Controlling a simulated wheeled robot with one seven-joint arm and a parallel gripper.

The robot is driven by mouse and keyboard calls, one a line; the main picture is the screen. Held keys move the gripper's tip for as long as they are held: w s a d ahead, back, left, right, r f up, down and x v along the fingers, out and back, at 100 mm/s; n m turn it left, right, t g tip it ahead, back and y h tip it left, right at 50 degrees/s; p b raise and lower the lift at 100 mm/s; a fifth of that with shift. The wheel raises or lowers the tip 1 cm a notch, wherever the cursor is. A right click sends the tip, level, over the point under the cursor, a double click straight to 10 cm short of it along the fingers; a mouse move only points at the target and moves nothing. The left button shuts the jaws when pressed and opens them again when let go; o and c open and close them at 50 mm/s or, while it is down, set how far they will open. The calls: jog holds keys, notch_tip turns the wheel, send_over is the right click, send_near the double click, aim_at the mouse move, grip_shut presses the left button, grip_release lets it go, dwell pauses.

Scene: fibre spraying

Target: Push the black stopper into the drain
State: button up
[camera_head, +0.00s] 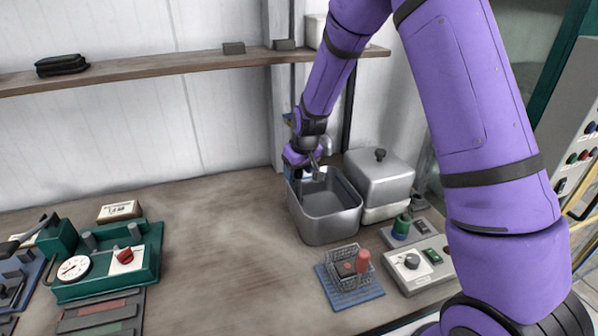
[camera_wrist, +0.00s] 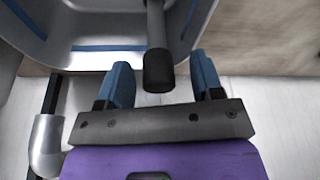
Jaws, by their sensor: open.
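The grey metal basin (camera_head: 330,226) stands on the workbench near the back wall. My gripper (camera_head: 304,174) is at its back left rim, pointing down. In the wrist view my gripper (camera_wrist: 160,62) is open, with its two blue fingers apart. A black cap, which looks like the black stopper (camera_wrist: 158,76), sits on the end of a grey rod between the fingers, with a gap on each side. The basin wall (camera_wrist: 90,53) shows just beyond the fingers. I cannot make out the drain in either view.
A lidded metal box (camera_head: 380,180) stands right of the basin. A wire basket (camera_head: 348,268) on a blue mat and a control box (camera_head: 415,262) are in front. A green scale (camera_head: 105,262) is at left. A shelf (camera_head: 180,66) runs above. The bench middle is clear.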

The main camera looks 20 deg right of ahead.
jog(key=v, duration=1)
jog(key=shift+d, duration=0.15)
jog(key=shift+r, duration=0.1)
jog(key=s+d+r+m+t, duration=0.1)
jog(key=s+d+r, duration=0.1)
jog(key=s+r, duration=0.6)
jog(key=s+d+r, duration=0.2)
jog(key=s+r, duration=0.6)
jog(key=s+d+r+m, duration=0.1)
jog(key=s, duration=0.8)
jog(key=s+d+r+m+t, duration=0.1)
jog(key=s+r, duration=0.1)
jog(key=s, duration=0.7)
jog(key=shift+s+r+h, duration=0.3)
jog(key=shift+s+h, duration=0.05)
jog(key=shift+h, duration=0.05)
